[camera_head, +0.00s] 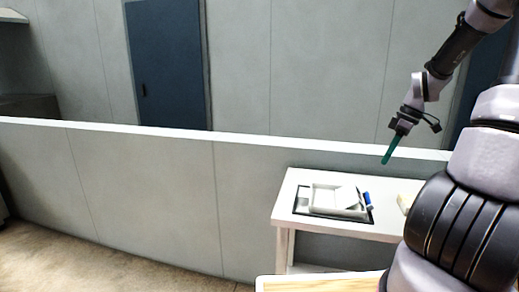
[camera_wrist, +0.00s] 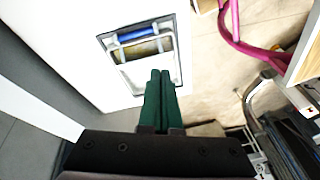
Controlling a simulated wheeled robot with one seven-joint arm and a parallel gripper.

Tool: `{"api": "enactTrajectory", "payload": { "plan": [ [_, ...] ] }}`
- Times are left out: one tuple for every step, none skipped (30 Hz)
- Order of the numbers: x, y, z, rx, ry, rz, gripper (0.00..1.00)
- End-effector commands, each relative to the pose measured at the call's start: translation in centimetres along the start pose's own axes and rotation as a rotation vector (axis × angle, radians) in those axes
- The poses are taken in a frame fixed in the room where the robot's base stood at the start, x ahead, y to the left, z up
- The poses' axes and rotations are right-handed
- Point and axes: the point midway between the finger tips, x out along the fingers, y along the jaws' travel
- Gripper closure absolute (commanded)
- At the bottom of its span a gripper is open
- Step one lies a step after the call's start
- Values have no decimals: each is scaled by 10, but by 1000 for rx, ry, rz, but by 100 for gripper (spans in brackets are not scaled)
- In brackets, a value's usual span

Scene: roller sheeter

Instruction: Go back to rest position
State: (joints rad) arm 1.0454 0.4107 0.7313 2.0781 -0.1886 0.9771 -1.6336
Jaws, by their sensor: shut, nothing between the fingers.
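My gripper (camera_head: 390,150) has green fingers and hangs in the air above and behind the right part of a white table (camera_head: 290,200) in the head view. In the wrist view the two green fingers of my gripper (camera_wrist: 160,75) lie side by side, closed, with nothing between them. Below them in the wrist view is the tray-like device (camera_wrist: 123,60) with a blue roller (camera_wrist: 136,35). The device (camera_head: 325,212) also sits on the white table in the head view, apart from my gripper.
A low grey partition wall (camera_head: 150,180) runs behind the table. A dark blue door (camera_head: 168,65) stands in the far wall. A wooden surface (camera_head: 320,283) is at the bottom of the head view. A magenta bar (camera_wrist: 240,35) shows at the right of the wrist view. The floor at left is clear.

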Motion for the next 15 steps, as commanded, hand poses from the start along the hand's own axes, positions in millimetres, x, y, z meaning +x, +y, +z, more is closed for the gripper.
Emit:
{"api": "enactTrajectory", "payload": {
  "plan": [
    [-8, -13, -11, 50, -47, 30, 100],
    [-12, -20, -17, 91, -67, 50, 100],
    [-18, -30, -23, 144, -90, 77, 100],
    [-24, -37, -28, 186, -104, 100, 100],
    [-29, -44, -33, 226, -115, 125, 100],
    [-36, -54, -40, 282, -123, 159, 100],
    [-42, -63, -44, 322, -125, 185, 100],
    [-48, -71, -49, 362, -125, 212, 100],
    [-55, -82, -55, 415, -119, 248, 100],
    [-61, -91, -60, 456, -110, 275, 100],
    [-67, -100, -64, 497, -97, 301, 100],
    [-75, -112, -69, 550, -75, 334, 100],
    [-81, -121, -72, 590, -55, 357, 100],
    [-86, -130, -76, 627, -32, 379, 100],
    [-94, -143, -80, 680, 4, 405, 100]
  ]
}}
